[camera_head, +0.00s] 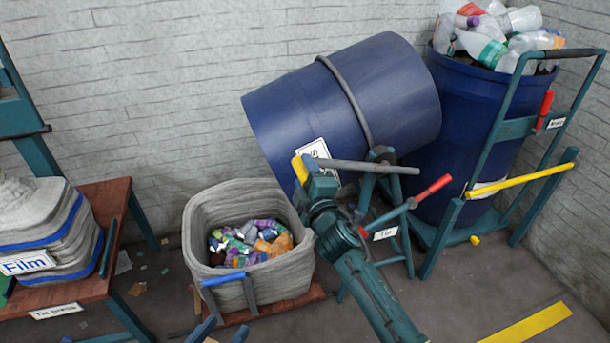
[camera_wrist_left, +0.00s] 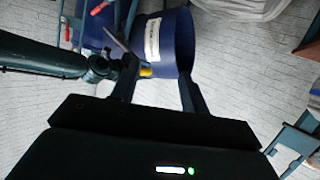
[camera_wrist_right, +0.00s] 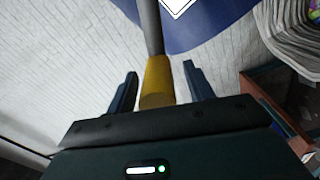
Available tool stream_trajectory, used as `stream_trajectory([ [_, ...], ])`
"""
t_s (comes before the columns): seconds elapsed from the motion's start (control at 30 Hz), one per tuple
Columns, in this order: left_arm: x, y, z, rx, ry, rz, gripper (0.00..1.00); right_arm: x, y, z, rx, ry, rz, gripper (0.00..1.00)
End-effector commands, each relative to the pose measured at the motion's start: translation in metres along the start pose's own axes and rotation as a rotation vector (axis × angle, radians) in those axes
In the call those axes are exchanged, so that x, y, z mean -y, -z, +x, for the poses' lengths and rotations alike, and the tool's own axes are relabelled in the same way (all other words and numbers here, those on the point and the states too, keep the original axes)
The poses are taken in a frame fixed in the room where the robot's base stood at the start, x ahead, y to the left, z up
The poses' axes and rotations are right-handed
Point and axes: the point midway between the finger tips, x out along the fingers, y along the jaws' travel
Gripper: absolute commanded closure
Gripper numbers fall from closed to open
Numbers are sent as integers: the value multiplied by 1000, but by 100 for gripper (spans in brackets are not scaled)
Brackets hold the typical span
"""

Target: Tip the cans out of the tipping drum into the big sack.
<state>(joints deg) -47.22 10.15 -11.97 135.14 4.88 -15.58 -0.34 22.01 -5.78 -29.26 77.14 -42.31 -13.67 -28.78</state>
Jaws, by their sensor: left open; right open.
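The blue tipping drum (camera_head: 335,95) lies tilted on its teal stand, its lower left end near the big sack; its inside is hidden. The grey big sack (camera_head: 285,277) stands open below it, with crushed cans (camera_head: 250,243) in it. The drum's long bar ends in a yellow grip (camera_wrist_right: 157,78). My right gripper (camera_head: 304,174) is open, with the yellow grip between its fingers in the right wrist view. My left gripper (camera_head: 221,330) is open and empty at the bottom edge, in front of the sack; the left wrist view shows its fingers apart (camera_wrist_left: 156,85).
A red-handled lever (camera_head: 430,190) sticks out from the drum stand. A blue barrel of bottles (camera_head: 465,140) stands in a teal frame with a yellow bar (camera_head: 520,180) at right. A brown table (camera_head: 110,205) with a film sack stands at left.

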Motion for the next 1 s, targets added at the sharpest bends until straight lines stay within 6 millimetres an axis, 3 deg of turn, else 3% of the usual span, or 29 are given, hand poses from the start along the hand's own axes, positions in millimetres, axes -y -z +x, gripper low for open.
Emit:
stream_trajectory([
  [0.27,0,6,1,-2,-1,1,55,-1,-1,-13,1,0,-1,48],
  [0.7,-3,-1,7,45,-12,-11,55,0,0,-104,0,2,1,48],
  [1.0,-4,-2,10,50,-14,-15,55,0,0,-131,0,0,0,48],
])
